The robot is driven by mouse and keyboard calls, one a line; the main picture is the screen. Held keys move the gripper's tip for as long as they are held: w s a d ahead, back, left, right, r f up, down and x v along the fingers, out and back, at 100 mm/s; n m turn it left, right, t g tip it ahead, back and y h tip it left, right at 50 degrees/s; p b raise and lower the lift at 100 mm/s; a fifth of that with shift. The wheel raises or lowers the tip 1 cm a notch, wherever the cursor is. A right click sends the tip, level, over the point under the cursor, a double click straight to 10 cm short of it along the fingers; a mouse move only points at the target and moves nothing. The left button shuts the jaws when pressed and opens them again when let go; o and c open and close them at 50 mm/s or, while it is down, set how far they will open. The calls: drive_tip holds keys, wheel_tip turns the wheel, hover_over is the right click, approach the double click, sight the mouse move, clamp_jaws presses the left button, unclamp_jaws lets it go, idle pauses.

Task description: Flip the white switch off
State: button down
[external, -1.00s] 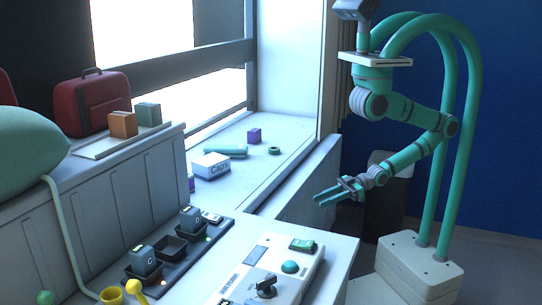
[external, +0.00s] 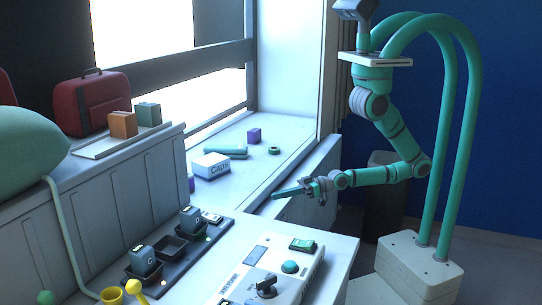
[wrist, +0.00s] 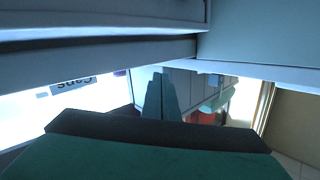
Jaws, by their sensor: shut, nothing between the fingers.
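A white control panel (external: 250,294) lies on the counter in the external view. It carries a green rocker (external: 302,244), a round green button (external: 289,267) and a black knob (external: 266,287). I cannot clearly pick out a white switch; a small whitish piece (external: 212,217) sits at the end of the black charger tray. My gripper (external: 277,193) is shut and empty, in the air beyond the panel, near the window sill's edge. Its teal fingers (wrist: 160,95) are together in the wrist view and touch nothing that I can see.
The black charger tray (external: 172,248) holds dark units beside the panel. A white caps box (external: 211,166), a purple block (external: 254,136) and a green ring (external: 274,150) are on the sill. Air above the panel is free.

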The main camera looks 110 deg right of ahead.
drive_tip(key=w+r+y, duration=0.1)
drive_tip(key=w, duration=0.4)
drive_tip(key=w+r+n+y, duration=0.1)
drive_tip(key=w, duration=0.5)
drive_tip(key=w+r+y, duration=0.1)
drive_tip(key=w+r, duration=0.1)
drive_tip(key=w, duration=0.3)
drive_tip(key=shift+w+a+g, duration=0.25)
drive_tip(key=shift+g, duration=0.05)
drive_tip(key=w+a+r+n+y, duration=0.1)
drive_tip(key=w+r+n+y, duration=0.1)
drive_tip(key=w+a+r+n+g+y, duration=0.1)
drive_tip(key=w+a+r+n+y, duration=0.1)
drive_tip(key=n, duration=0.1)
drive_tip(key=shift+w+a, duration=0.1)
drive_tip(key=shift+w, duration=0.15)
wheel_tip(320, 180, up, 6)
drive_tip(key=a+n+g+y, duration=0.2)
drive_tip(key=n+g+y, duration=0.1)
drive_tip(key=n, duration=0.4)
drive_tip(key=shift+w+r+n+g+y, duration=0.25)
drive_tip(key=shift+w+n+g+y, duration=0.15)
drive_tip(key=shift+y, duration=0.4)
